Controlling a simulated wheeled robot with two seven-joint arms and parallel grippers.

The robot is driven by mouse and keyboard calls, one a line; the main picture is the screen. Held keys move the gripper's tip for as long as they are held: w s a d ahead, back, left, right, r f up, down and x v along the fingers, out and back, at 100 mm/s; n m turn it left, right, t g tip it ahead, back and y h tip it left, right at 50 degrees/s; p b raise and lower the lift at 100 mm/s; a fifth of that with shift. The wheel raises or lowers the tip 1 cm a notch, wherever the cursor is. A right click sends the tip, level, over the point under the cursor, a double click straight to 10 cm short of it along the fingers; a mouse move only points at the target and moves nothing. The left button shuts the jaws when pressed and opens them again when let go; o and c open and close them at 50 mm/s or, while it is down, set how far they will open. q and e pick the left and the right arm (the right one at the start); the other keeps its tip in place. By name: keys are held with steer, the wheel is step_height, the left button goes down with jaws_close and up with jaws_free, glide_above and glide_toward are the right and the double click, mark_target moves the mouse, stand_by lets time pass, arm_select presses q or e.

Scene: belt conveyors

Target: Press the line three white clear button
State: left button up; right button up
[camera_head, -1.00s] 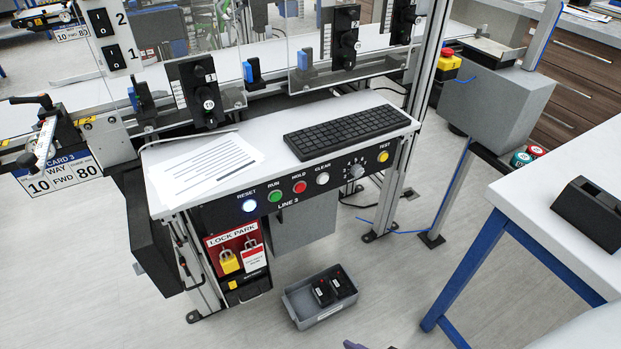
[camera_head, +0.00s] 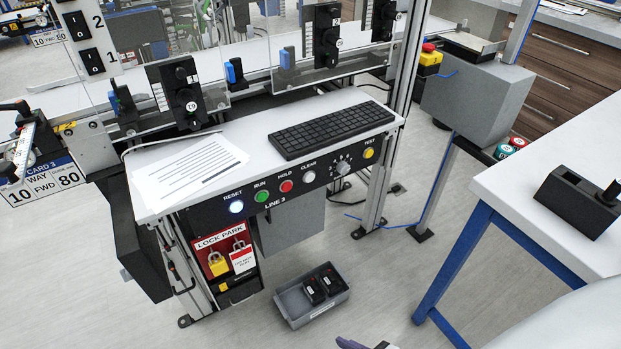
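The white clear button (camera_head: 308,177) sits on the black LINE 3 panel (camera_head: 213,219) on the front edge of the desk, under the label CLEAR. It is between the red hold button (camera_head: 287,186) and the grey selector knob (camera_head: 343,167). Nothing covers it or touches it. What looks like the tip of my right gripper (camera_head: 365,344) just shows at the bottom edge, well below and apart from the panel. Most of it is cut off, so its opening is not visible. My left gripper is out of view.
The panel also carries a lit reset button (camera_head: 236,207), a green run button (camera_head: 262,196) and a yellow test button (camera_head: 368,153). A keyboard (camera_head: 332,128) and paper (camera_head: 190,168) lie above. A grey bin (camera_head: 290,306) stands on the floor. A white table (camera_head: 500,180) is at right.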

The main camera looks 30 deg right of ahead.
jaws_close()
stand_by(1.6)
